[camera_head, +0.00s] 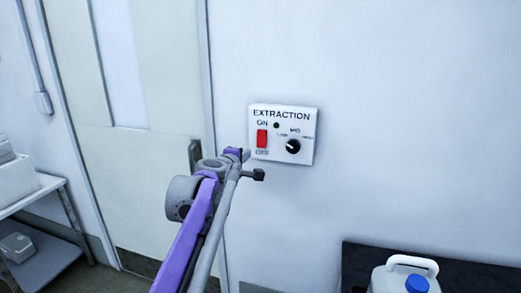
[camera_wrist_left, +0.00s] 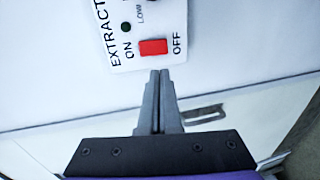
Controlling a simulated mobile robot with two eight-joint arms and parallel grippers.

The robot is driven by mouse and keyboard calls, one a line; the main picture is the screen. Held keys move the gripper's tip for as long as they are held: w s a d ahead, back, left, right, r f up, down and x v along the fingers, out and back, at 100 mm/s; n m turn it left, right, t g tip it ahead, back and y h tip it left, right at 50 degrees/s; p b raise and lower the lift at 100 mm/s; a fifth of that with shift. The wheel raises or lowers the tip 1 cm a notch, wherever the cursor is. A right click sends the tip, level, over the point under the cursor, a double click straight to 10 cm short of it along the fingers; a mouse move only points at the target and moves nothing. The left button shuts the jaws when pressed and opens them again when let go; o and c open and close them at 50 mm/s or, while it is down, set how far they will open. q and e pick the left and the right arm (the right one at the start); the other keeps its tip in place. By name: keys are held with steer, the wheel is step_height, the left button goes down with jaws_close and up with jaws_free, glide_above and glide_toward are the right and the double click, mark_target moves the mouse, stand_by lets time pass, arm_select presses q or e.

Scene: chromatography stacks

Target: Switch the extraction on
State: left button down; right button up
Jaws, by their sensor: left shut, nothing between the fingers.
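The white extraction panel (camera_head: 308,153) is on the wall, with a red rocker switch (camera_head: 262,139) between the words ON above and OFF below. A small round lamp (camera_head: 276,125) on it looks dark. In the left wrist view the red switch (camera_wrist_left: 153,47) appears turned sideways, with ON at its left and OFF at its right. My left gripper (camera_head: 246,155) is at the panel's lower left. In the left wrist view its fingers (camera_wrist_left: 160,72) are shut and empty, their tips just below the switch. I cannot tell whether they touch the panel. My right gripper is not in view.
A black knob (camera_head: 293,146) is on the panel, right of the switch. A pale door (camera_head: 170,165) is at the left, beside a shelf cart (camera_head: 50,183). A white jug with a blue cap (camera_head: 405,275) stands at the lower right. The wall around the panel is bare.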

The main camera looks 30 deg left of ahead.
mark_target(262, 143)
arm_select(q)
steer(key=x, duration=1.4)
